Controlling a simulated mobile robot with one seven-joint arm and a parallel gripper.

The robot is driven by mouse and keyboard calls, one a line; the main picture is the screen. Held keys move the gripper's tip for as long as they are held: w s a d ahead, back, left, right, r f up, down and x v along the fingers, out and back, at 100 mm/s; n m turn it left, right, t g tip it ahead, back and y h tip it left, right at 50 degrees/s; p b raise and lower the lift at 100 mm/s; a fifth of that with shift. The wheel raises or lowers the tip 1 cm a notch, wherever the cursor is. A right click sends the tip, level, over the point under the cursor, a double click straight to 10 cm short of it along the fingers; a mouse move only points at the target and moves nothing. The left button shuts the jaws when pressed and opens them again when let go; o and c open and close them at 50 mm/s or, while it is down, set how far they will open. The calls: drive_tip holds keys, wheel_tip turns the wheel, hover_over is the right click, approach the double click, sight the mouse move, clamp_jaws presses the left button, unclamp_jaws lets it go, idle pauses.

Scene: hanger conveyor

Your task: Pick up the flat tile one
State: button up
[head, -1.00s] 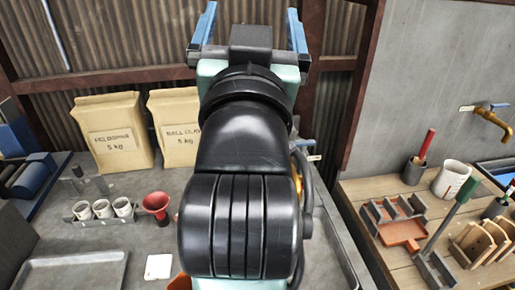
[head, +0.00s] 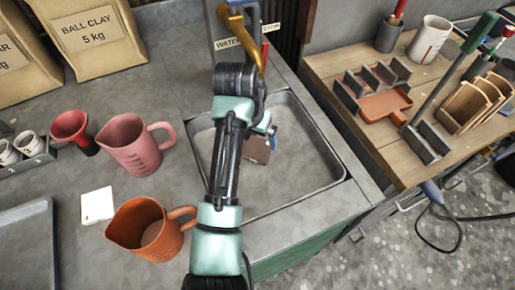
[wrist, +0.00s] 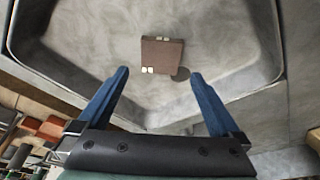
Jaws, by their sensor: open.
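A brown, flat, square tile (wrist: 162,54) lies in the grey sink basin (wrist: 80,85). It has small pale patches at its top and bottom edges in the wrist view, and a dark round spot, perhaps the drain, shows beside it. In the head view the tile (head: 257,149) is partly hidden by my arm. My gripper (wrist: 160,73) is open and empty, its two blue fingers pointing towards the tile, which appears between and beyond the fingertips. In the head view my gripper is mostly hidden by my arm.
A brass tap (head: 243,35) stands behind the sink. An orange jug (head: 140,240), a pink jug (head: 135,147), a red funnel (head: 70,127) and a white square (head: 97,205) stand or lie on the counter at left. A wooden table (head: 350,75) with tools is at right.

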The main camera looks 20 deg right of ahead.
sight(258, 149)
drive_tip(key=x, duration=0.7)
drive_tip(key=shift+w+d+f+b, duration=0.1)
drive_tip(key=shift+w+f+b, duration=0.1)
drive_tip(key=shift+b, duration=0.1)
drive_tip(key=shift+c, duration=0.3)
drive_tip(key=c, duration=1.3)
